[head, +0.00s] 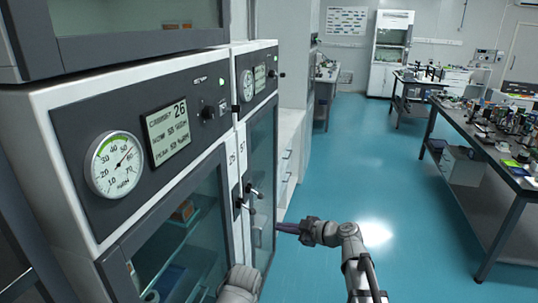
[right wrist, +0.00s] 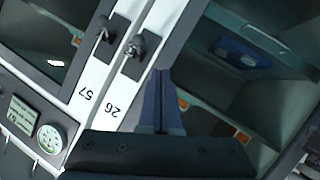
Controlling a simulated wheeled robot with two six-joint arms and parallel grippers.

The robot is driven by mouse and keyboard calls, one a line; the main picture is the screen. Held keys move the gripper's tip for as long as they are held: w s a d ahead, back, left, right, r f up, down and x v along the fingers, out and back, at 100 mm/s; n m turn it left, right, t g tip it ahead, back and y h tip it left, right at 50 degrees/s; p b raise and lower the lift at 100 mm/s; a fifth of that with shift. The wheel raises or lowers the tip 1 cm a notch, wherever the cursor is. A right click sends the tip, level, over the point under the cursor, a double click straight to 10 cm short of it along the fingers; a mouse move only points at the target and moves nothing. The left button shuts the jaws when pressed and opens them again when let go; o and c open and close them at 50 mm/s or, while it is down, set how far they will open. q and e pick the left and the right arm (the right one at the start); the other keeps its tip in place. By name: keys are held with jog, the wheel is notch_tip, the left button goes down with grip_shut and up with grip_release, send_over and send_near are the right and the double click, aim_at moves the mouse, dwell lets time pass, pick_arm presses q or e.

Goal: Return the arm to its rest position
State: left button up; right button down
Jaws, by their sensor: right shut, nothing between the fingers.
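My right arm (head: 352,250) comes up from the bottom of the head view and reaches left. Its gripper (head: 284,228) is in front of the cabinet doors, with its dark fingers pointing left. In the right wrist view the gripper (right wrist: 163,103) has its fingers together and nothing between them. Behind them is the glass front of a cabinet marked 26. I cannot tell the exact gap between fingertips and door. A pale part of my other arm (head: 240,284) shows at the bottom edge; its gripper is not in view.
The near cabinet (head: 75,122) and far cabinet (head: 256,52), with dials and displays, stand at left. Door handles (head: 255,191) stick out near the right gripper. A blue case (right wrist: 240,52) is behind glass. Right of the arm, blue floor (head: 400,195) is free up to a cluttered table (head: 470,135).

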jog(key=s+a+f+m+g+h, duration=0.2)
jog(key=s+a+f+g, duration=0.1)
jog(key=s+f, duration=0.3)
jog(key=s+a+f+m+g+h, duration=0.2)
jog(key=s+a+f+g, duration=0.15)
jog(key=s, duration=0.45)
jog(key=s+d+f+m+g+h, duration=0.1)
jog(key=s+d+f+m+h, duration=0.1)
jog(key=s+m+h, duration=0.2)
jog(key=s+d+f+m+g+h, duration=0.1)
jog(key=s+d+f+m+h, duration=0.1)
jog(key=s, duration=0.6)
jog(key=shift+d+f+m+g+h, duration=0.4)
jog(key=shift+d+m+h, duration=0.25)
jog(key=shift+m+h, duration=0.35)
